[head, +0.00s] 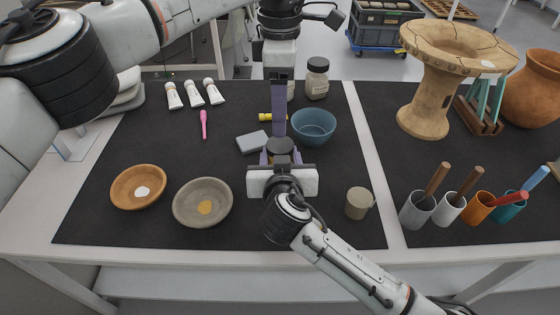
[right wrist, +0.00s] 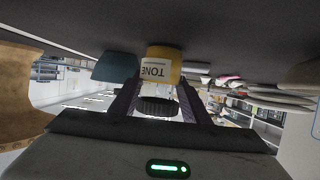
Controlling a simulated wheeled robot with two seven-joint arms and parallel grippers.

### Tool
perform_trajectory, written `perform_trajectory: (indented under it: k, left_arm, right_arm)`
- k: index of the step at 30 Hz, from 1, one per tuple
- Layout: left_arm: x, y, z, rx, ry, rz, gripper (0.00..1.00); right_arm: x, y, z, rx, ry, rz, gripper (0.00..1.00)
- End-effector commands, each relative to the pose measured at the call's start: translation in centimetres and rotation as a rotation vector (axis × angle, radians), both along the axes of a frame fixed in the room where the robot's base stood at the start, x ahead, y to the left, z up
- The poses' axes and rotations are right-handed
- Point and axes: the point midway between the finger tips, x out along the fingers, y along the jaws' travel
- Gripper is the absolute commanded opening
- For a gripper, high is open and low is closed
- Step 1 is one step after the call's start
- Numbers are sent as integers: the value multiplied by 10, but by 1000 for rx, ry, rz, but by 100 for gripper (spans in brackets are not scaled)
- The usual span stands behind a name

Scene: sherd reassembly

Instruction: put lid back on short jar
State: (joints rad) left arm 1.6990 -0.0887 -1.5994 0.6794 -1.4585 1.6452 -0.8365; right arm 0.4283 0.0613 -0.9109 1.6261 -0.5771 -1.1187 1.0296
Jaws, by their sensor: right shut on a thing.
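My right gripper (head: 281,152) is shut on a dark round lid (head: 281,145), held above the mat near the middle of the table. In the right wrist view the ribbed black lid (right wrist: 157,106) sits between both fingers. Beyond it stands a yellow jar (right wrist: 164,70) with a white label showing "TONE"; that view is upside down. The lid is apart from this jar. In the head view the jar is mostly or wholly hidden behind my grippers. My left gripper (head: 279,128) points down just behind the lid, seen edge-on; its opening and any hold are hidden.
A blue bowl (head: 313,126) stands close right of my grippers, also seen in the wrist view (right wrist: 116,68). A lidded jar (head: 317,80) stands behind. A beige pot (head: 359,203) stands right. Bowls (head: 180,219) sit front left.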

Motion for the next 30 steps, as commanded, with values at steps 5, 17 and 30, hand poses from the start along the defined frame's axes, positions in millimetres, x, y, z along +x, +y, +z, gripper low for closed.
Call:
perform_trajectory:
  k: [5,17,30]
  left_arm:
    - [0,0,0,-1,1,387,63]
    - [0,0,1,1,1,1246,63]
    - [0,0,1,1,0,1610,63]
  right_arm:
    - [0,0,0,0,1,0,0]
    - [0,0,0,-1,1,0,0]
    - [0,0,0,-1,1,0,0]
